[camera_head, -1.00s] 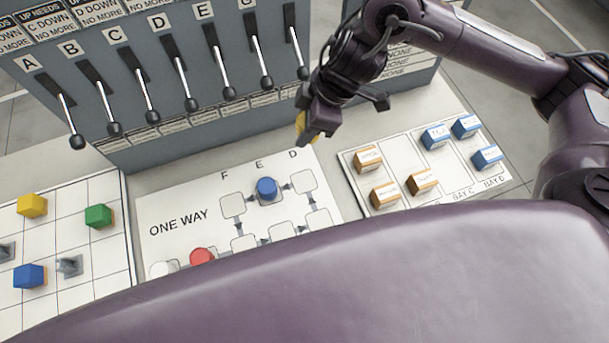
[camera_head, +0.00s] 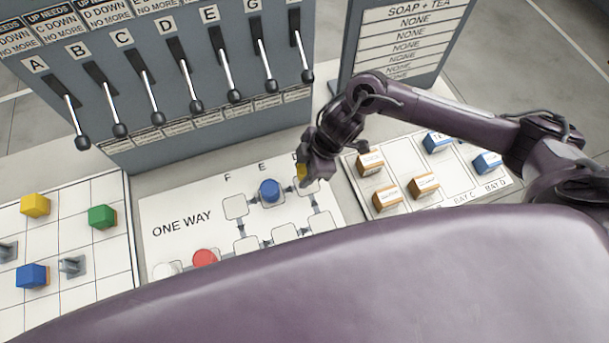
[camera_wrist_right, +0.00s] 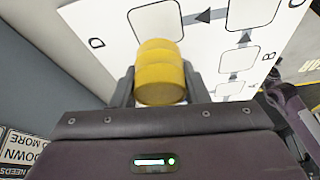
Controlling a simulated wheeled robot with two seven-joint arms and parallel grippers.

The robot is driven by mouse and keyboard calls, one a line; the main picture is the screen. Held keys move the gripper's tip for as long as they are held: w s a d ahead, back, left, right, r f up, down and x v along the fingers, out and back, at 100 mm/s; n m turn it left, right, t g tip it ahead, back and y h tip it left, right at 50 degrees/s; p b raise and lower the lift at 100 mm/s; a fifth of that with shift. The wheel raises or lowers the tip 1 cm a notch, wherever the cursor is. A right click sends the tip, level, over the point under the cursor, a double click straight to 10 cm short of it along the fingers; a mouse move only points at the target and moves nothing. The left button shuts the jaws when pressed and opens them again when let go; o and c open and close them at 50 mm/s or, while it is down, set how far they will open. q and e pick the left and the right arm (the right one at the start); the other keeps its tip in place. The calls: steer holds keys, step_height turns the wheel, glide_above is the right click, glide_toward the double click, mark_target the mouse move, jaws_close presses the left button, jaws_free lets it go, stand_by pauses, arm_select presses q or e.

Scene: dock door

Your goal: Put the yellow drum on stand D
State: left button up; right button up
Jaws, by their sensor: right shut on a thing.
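The yellow drum (camera_wrist_right: 160,72) is between the fingers of my right gripper (camera_wrist_right: 157,88) in the right wrist view. In the head view my right gripper (camera_head: 306,172) hides most of the drum, and only a bit of yellow (camera_head: 301,171) shows. It is over or at stand D (camera_head: 308,187), the pad at the board's top right, which it partly covers. I cannot tell whether the drum touches the pad. A blue drum (camera_head: 269,190) stands on the pad under letter E. A red drum (camera_head: 204,258) and a white drum (camera_head: 166,269) stand at the board's lower left. My left gripper is not in view.
A grey panel of levers (camera_head: 190,100) rises behind the white ONE WAY board (camera_head: 180,205). A tray of orange and blue labelled boxes (camera_head: 405,165) lies to the right. A grid board (camera_head: 75,220) with coloured cubes lies to the left. Pad F (camera_head: 235,207) is empty.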

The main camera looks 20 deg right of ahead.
steer(key=shift+f, duration=2.2)
steer(key=o, duration=1)
steer(key=shift+f, duration=0.1)
steer(key=v, duration=1.2)
steer(key=shift+b, duration=0.35)
